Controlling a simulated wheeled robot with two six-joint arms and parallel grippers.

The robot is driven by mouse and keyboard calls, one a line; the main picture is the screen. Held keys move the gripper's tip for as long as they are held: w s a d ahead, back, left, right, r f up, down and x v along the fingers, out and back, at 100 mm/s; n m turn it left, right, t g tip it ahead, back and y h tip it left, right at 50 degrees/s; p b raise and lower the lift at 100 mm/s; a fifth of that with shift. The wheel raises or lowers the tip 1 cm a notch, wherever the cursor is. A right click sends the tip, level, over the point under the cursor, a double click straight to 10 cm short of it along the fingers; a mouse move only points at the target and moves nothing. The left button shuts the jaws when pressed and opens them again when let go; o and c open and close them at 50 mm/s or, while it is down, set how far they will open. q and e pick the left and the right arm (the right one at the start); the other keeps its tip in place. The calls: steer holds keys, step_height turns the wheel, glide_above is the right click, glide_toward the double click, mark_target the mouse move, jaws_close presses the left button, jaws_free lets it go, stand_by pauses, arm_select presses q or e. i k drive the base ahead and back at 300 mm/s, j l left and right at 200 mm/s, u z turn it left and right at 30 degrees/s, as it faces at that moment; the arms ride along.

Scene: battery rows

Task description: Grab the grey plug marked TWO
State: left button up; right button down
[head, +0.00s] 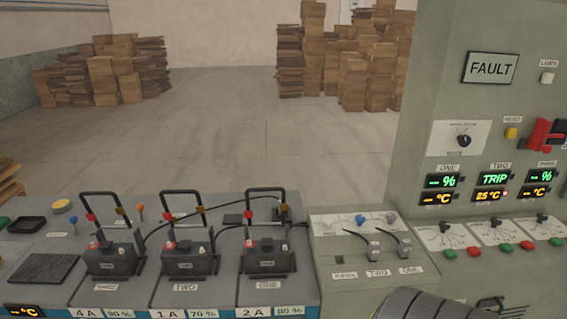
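A small grey plug (373,250) stands on the low grey cabinet, above a label reading TWO (377,273). A black cable runs from it to the back left. A second grey plug (404,247) stands just to its right, above a label reading ONE (410,270). The two plugs are apart. Neither of my grippers is in view. A dark grey ribbed cylinder at the bottom right edge may be part of my arm.
Three dark batteries (114,259) with upright black handles stand in a row on the left bench. A tall panel (480,30) with a FAULT sign (490,68) rises at the right. Knobs and red and green buttons line its ledge.

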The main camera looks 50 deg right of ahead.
mark_target(373, 250)
steer(key=z, duration=2.35)
